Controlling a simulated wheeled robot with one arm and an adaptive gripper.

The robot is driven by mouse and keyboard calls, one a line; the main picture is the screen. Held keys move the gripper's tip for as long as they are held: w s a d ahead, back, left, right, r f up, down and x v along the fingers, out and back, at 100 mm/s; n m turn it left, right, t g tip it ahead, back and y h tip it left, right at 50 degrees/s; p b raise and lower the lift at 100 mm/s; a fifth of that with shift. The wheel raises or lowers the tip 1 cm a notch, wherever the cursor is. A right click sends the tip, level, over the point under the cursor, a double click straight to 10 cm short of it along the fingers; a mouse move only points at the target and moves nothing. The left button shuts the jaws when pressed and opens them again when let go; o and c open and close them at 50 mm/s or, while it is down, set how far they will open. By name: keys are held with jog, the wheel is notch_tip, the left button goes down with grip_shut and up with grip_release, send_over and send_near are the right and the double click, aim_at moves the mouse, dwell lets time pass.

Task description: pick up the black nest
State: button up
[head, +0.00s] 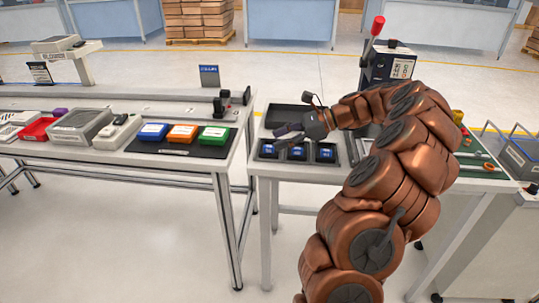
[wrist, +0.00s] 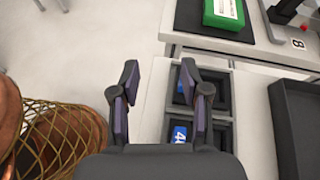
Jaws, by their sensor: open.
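Several small black nests sit in a row in a grey tray at the left of the right-hand table. In the head view these are the left nest (head: 268,150), the middle nest (head: 297,154) and the right nest (head: 326,154), each with a blue piece inside. The wrist view shows two black nests, an upper one (wrist: 222,88) and a lower one (wrist: 221,133). My gripper (head: 286,136) is open and empty above the row. In the wrist view my gripper (wrist: 160,78) straddles the tray's edge, its right finger partly hiding the nests.
A larger black tray (head: 288,117) lies behind the row. A machine with a red-knobbed lever (head: 376,28) stands further back. Blue, orange and green boxes (head: 214,135) lie on a black mat on the left table, across a narrow gap.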

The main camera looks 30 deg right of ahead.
aim_at(272, 146)
jog(key=d+m, duration=0.1)
jog(key=d, duration=0.1)
jog(key=d+f+t, duration=0.1)
jog(key=d+f+m, duration=0.1)
jog(key=d, duration=0.1)
jog(key=shift+s+d+f+m+t+h, duration=0.2)
jog(key=shift+d+m+t+h, duration=0.1)
jog(key=shift+d+t, duration=0.1)
jog(key=shift+x, duration=3.85)
grip_shut()
